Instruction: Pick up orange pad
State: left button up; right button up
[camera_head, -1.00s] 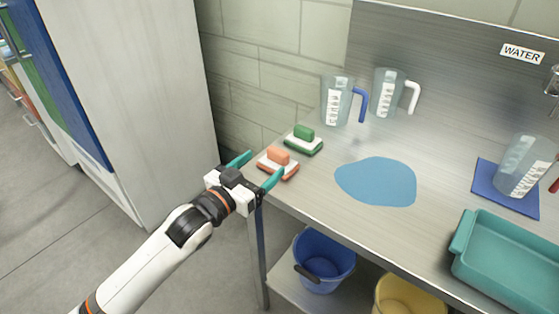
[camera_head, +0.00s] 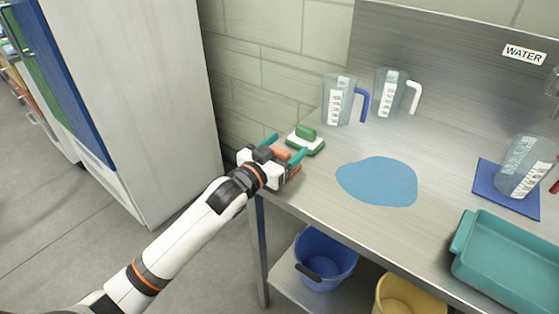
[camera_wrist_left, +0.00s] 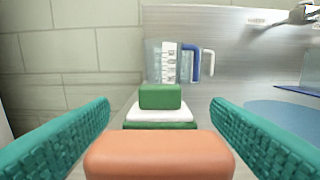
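The orange pad (camera_wrist_left: 160,154) has an orange block on top and sits at the table's left front corner; in the head view its orange top (camera_head: 283,153) shows partly behind my gripper. My left gripper (camera_head: 287,146) is open, with one teal finger on each side of the orange block. In the left wrist view its fingers (camera_wrist_left: 160,125) stand apart with gaps to the block. The green pad (camera_head: 305,138), with a white layer, lies just beyond the orange one. My right gripper is not in view.
Two measuring jugs (camera_head: 338,98) (camera_head: 390,92) stand at the back by the wall. A blue puddle-like patch (camera_head: 376,182) lies mid-table. A jug (camera_head: 525,165) on a blue mat (camera_head: 482,187) and a teal tray (camera_head: 506,270) are at right. Buckets (camera_head: 325,262) sit below.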

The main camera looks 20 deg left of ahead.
pick_arm(q)
jog(key=c, duration=0.9)
jog(key=shift+r, duration=0.1)
